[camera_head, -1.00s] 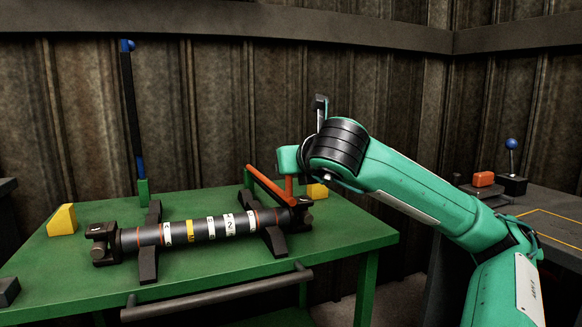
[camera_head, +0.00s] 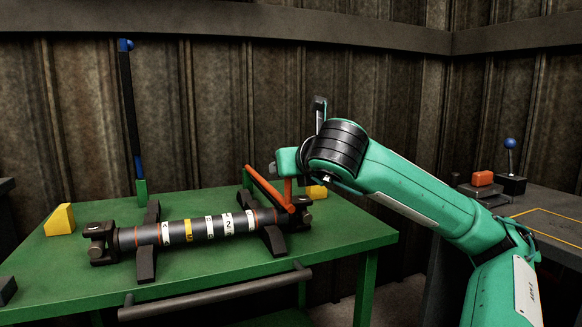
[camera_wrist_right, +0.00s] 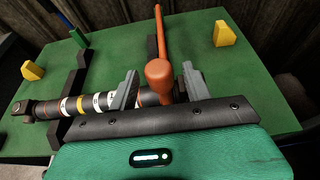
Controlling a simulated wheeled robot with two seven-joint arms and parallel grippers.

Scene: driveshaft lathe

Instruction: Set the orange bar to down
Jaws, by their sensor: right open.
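The orange bar (camera_head: 266,188) is low at the right end of the dark driveshaft (camera_head: 190,229), slanting from the back towards the front right. An orange handle (camera_wrist_right: 159,73) stands up at its near end. In the right wrist view the bar (camera_wrist_right: 160,32) runs away from that handle. My right gripper (camera_wrist_right: 160,70) is open, its two grey fingers on either side of the handle, with a gap on each side. In the head view the right gripper (camera_head: 285,165) is over the handle, its fingers mostly hidden. My left gripper is not in view.
The driveshaft lies on black supports on a green table (camera_head: 345,222). Yellow blocks (camera_head: 60,219) stand near the shaft. A black post with blue ends (camera_head: 131,110) stands upright at the back left. A side bench at right carries an orange button (camera_head: 482,179) and a blue-knobbed lever (camera_head: 510,144).

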